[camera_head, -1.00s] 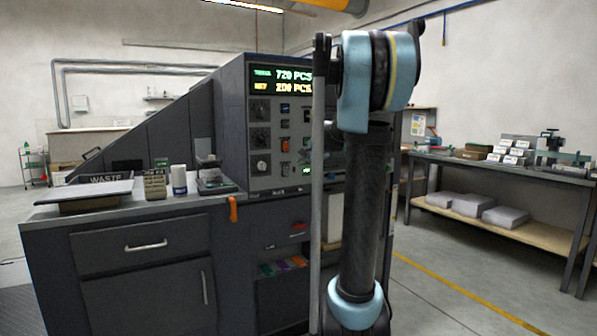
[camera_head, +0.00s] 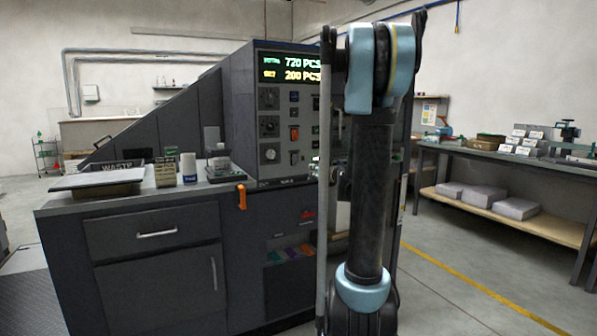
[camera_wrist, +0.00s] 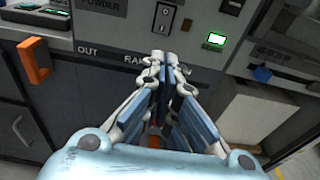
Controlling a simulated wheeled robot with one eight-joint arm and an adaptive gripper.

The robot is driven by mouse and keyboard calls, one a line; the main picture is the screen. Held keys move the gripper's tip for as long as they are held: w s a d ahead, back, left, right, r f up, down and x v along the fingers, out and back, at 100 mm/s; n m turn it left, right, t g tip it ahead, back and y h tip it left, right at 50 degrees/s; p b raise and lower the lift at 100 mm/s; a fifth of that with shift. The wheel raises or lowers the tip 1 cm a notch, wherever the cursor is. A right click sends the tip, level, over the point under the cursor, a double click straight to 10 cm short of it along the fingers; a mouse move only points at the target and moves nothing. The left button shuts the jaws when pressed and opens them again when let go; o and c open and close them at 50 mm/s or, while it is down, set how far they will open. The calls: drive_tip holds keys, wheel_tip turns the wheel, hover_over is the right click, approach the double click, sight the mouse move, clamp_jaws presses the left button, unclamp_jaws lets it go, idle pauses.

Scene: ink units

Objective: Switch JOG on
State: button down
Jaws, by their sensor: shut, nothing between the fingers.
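The grey machine's control panel (camera_head: 283,130) carries knobs, small switches and an orange-red switch (camera_head: 294,133). No JOG label is readable in either view. In the wrist view, a black rocker switch (camera_wrist: 163,17) on a light plate sits on the panel just beyond my fingertips. In the head view my own arm hides the gripper and the panel's right part.
An orange hook (camera_head: 241,196) hangs at the counter edge, left of my gripper in the wrist view. The counter (camera_head: 130,203) holds a tray (camera_head: 97,181) and small containers. A shelved bench (camera_head: 510,215) stands right. Open floor lies between it and the machine.

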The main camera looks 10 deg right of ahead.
idle(0.3)
drive_tip(key=x, duration=1.4)
drive_tip(key=shift+w+a, duration=0.1)
drive_tip(key=shift+w, duration=0.25)
drive_tip(key=shift+s+f, duration=0.1)
drive_tip(key=s+d+f, duration=0.1)
drive_tip(key=s+d, duration=0.1)
drive_tip(key=s, duration=0.4)
drive_tip(key=s+d, duration=0.3)
drive_tip(key=s, duration=0.3)
drive_tip(key=shift+s+f, duration=0.35)
drive_tip(key=shift+f, duration=0.05)
